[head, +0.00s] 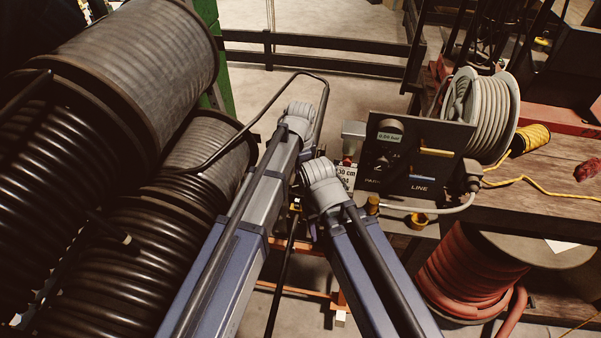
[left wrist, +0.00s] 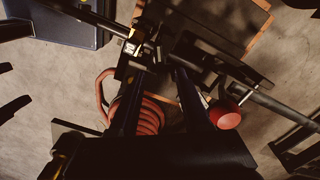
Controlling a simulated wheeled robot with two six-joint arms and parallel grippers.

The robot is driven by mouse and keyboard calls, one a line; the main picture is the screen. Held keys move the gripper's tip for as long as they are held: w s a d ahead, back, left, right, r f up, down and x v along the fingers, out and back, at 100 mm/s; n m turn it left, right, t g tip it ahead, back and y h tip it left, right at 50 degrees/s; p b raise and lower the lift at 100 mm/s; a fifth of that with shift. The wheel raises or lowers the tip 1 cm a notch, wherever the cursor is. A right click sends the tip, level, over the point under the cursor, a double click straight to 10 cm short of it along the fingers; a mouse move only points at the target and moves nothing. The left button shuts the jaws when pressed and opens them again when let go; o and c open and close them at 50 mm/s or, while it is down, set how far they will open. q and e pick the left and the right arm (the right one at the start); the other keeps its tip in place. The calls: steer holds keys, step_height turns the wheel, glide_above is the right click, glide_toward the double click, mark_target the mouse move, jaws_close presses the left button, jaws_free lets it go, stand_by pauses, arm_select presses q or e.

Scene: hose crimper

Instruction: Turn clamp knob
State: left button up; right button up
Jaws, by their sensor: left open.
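A round red knob (left wrist: 225,115) shows in the left wrist view, beside a dark bar and metal frame; I cannot tell for certain that it is the clamp knob. My left gripper (left wrist: 162,73) shows there as two dark fingers, spread apart, with the knob to the right of them and nothing clearly held between them. In the head view both my arms reach forward, and their grippers are hidden beyond the pale wrist joints. A dark control panel (head: 410,188) marked PARK and LINE, with a gauge and yellow handle, stands right of the arms.
Large dark hose drums (head: 140,60) crowd the left side. A pale hose reel (head: 497,110) and yellow rope (head: 531,138) are on the wooden bench (head: 560,170) at right. A red hose coil (head: 465,275) sits below. Bare floor (head: 330,85) shows behind.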

arm_select(q)
step_height(320, 180, up, 3)
steer(key=shift+r+p, duration=0.2)
steer(key=shift+p, duration=0.95)
steer(key=shift+f, duration=0.1)
steer(key=shift+s+a, duration=0.1)
steer(key=s+a+n, duration=1.4)
steer(key=s+a, duration=0.1)
steer(key=a, duration=0.2)
steer(key=s+d+m+y, duration=0.1)
steer(key=s+d+m, duration=0.2)
steer(key=d, duration=0.8)
steer(key=shift+s+m, duration=0.3)
steer(key=shift+s, duration=0.75)
